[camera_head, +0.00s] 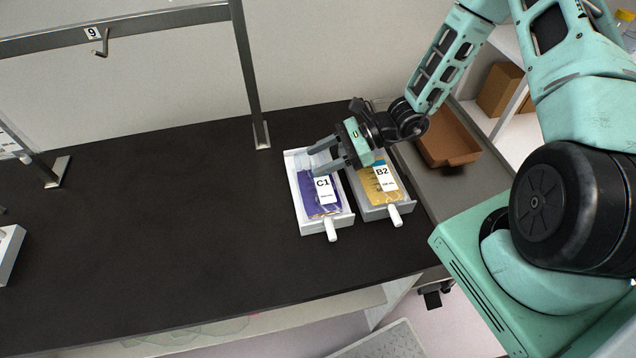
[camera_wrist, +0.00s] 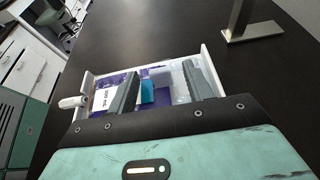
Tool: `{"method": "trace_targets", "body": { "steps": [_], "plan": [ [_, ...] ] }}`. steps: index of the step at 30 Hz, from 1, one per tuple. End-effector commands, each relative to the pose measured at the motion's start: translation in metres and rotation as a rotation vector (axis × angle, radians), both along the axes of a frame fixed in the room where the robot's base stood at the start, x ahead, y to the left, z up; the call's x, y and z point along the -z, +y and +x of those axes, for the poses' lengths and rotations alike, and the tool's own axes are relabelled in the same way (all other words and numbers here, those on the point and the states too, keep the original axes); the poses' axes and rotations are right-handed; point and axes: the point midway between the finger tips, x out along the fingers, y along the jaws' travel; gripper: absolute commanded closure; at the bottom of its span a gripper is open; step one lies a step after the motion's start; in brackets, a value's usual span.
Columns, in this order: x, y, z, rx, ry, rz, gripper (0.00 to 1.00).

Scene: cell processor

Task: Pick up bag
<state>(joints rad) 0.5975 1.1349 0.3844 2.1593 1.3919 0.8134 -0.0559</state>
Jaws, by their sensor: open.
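Two bags lie flat in white trays side by side on the black bench. The purple bag labelled C1 (camera_head: 314,205) is in the left tray (camera_head: 346,222); the yellow bag labelled B2 (camera_head: 387,197) is in the right tray (camera_head: 375,215). My gripper (camera_head: 316,160) is open above the far end of the left tray, its fingers pointing left. In the wrist view, the open fingers of my gripper (camera_wrist: 160,82) extend over the tray with the purple bag (camera_wrist: 97,98). A blue patch shows between them. Whether the fingers touch the bag cannot be told.
A metal post (camera_head: 253,80) stands on the bench behind the left tray, and a hook marked 9 (camera_head: 103,45) hangs from the rail. A brown bin (camera_head: 446,142) stands to the right.

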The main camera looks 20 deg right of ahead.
Motion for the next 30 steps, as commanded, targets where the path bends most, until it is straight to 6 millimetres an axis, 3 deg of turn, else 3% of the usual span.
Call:
{"method": "trace_targets", "body": {
  "steps": [5, 10, 22, 30],
  "plan": [
    [0.000, 0.000, 0.000, 0.000, -0.001, 0.000, 0.52],
    [0.000, 0.000, 0.000, 0.000, -0.001, 0.000, 0.99],
    [-0.004, 0.000, 0.001, 0.000, -0.003, 0.000, 1.00],
    [-0.029, -0.001, 0.001, -0.002, -0.007, -0.001, 1.00]
  ]
}}
